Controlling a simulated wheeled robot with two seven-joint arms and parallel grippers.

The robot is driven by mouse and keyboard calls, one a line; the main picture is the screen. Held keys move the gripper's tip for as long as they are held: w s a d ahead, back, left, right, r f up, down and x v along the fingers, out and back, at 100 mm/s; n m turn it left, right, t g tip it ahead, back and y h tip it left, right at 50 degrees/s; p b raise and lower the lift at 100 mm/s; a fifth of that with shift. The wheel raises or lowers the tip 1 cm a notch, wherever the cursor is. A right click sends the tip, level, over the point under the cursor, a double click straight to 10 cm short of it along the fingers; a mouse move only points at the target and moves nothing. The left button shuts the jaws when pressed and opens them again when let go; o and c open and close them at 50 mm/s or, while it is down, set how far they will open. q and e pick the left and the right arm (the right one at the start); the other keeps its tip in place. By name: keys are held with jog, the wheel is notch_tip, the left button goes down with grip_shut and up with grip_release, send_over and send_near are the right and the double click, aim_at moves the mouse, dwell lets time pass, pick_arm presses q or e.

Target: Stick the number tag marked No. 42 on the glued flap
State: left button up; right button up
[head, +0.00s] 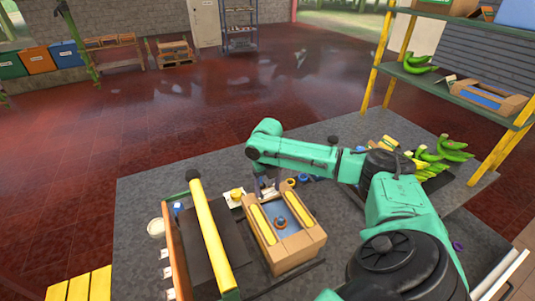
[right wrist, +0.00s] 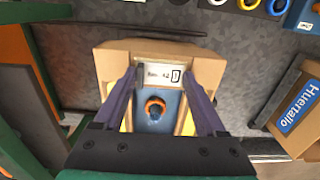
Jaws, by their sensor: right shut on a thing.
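The number tag (right wrist: 160,76) is white with dark print that reads No. 42. My right gripper (right wrist: 159,82) is shut on it, one purple finger at each end. In the head view my right gripper (head: 267,190) is over the back end of an open cardboard box (head: 290,258). The box has long yellow strips (head: 262,228) along its two sides and a blue inside. In the right wrist view the tag overlaps the box's end flap (right wrist: 150,50); I cannot tell whether they touch. Which flap carries glue is not clear. My left gripper is not in view.
An orange ring with a dark blue middle (right wrist: 155,107) sits inside the box. A rack with a yellow bar (head: 212,235) stands left of the box. Coloured rings (head: 303,179) lie behind it. Green bananas (head: 440,155) lie at the table's right. The back left tabletop is clear.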

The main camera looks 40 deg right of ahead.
jog(key=shift+f, duration=0.15)
jog(key=o, duration=1.2)
jog(key=shift+w+r, duration=0.1)
jog(key=shift+r, duration=0.65)
jog(key=shift+r+p, duration=0.35)
jog(key=shift+r, duration=2.5)
